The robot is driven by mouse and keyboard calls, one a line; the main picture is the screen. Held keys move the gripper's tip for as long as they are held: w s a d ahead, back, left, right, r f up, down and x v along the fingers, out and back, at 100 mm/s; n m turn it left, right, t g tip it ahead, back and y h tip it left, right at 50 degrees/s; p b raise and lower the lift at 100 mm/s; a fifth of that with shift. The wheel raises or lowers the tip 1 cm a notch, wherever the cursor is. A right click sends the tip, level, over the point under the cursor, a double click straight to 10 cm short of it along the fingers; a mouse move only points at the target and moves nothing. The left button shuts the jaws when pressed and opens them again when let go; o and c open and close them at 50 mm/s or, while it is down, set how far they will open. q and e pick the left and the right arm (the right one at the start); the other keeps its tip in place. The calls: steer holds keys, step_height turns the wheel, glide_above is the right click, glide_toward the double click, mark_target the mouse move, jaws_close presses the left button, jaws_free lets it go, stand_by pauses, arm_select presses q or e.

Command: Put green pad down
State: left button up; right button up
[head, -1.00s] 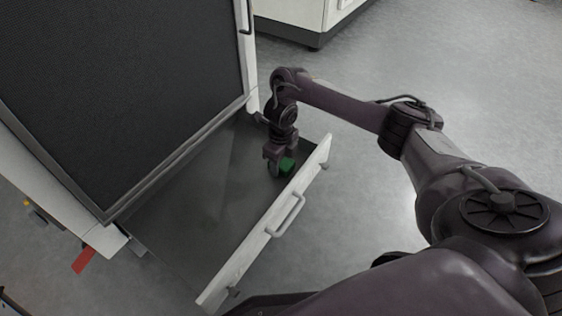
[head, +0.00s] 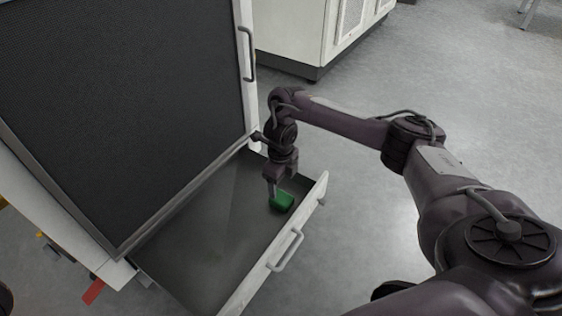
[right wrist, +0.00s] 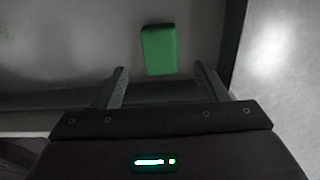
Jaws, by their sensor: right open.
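The green pad (head: 282,202) lies on the floor of the open drawer (head: 205,240), near the drawer's front panel toward its far right end. It also shows in the right wrist view (right wrist: 159,50) as a plain green block. My right gripper (head: 272,190) points down into the drawer beside the pad. In the right wrist view, the two fingers of my right gripper (right wrist: 161,76) are spread with nothing between them. The pad lies beyond the fingertips, apart from both fingers. My left gripper is not in view.
The drawer's white front panel (head: 308,212) has a bar handle (head: 287,251). The washer's dark panel (head: 115,105) rises behind the drawer. A white cabinet (head: 305,38) stands at the back. Grey floor to the right is clear. A red tag (head: 94,291) shows at lower left.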

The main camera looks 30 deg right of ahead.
mark_target(281, 197)
steer(key=shift+r+p, duration=1.2)
steer(key=shift+r, duration=1)
